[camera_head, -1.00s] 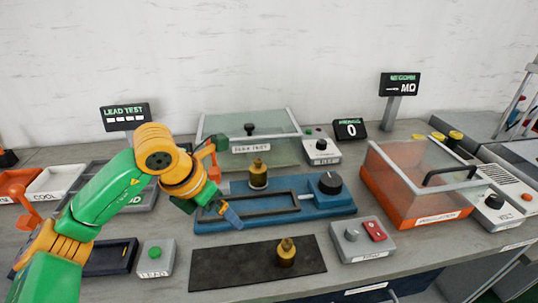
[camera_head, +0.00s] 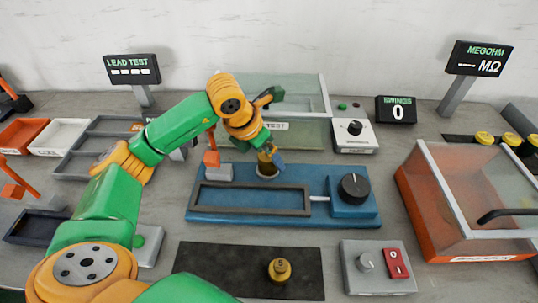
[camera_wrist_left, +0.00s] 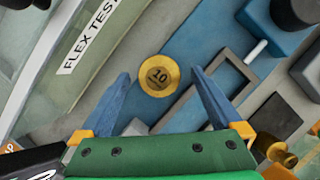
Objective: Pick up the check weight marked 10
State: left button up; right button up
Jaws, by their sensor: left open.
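The brass check weight marked 10 (camera_wrist_left: 159,76) shows from above in the left wrist view, its number readable. In the head view the weight (camera_head: 267,168) stands at the back of the blue fixture (camera_head: 228,216), partly hidden by my left gripper (camera_head: 270,153). In the left wrist view my left gripper (camera_wrist_left: 160,88) is open, one blue finger on each side of the weight in the picture, with gaps between. I cannot tell how far the fingertips are above it. My right gripper is not in view.
A second brass weight marked 5 (camera_head: 280,271) stands on the dark mat (camera_head: 215,262) in front. A clear flex test cover (camera_head: 300,90) stands close behind the fixture. A black knob (camera_head: 354,188) rises at its right end. An orange-based clear box (camera_head: 437,215) is at right.

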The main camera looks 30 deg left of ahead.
pick_arm(q)
jog(key=shift+x, duration=1)
jog(key=shift+r, duration=0.1)
grip_shut()
jog(key=shift+w+r, duration=0.1)
jog(key=shift+w, duration=0.1)
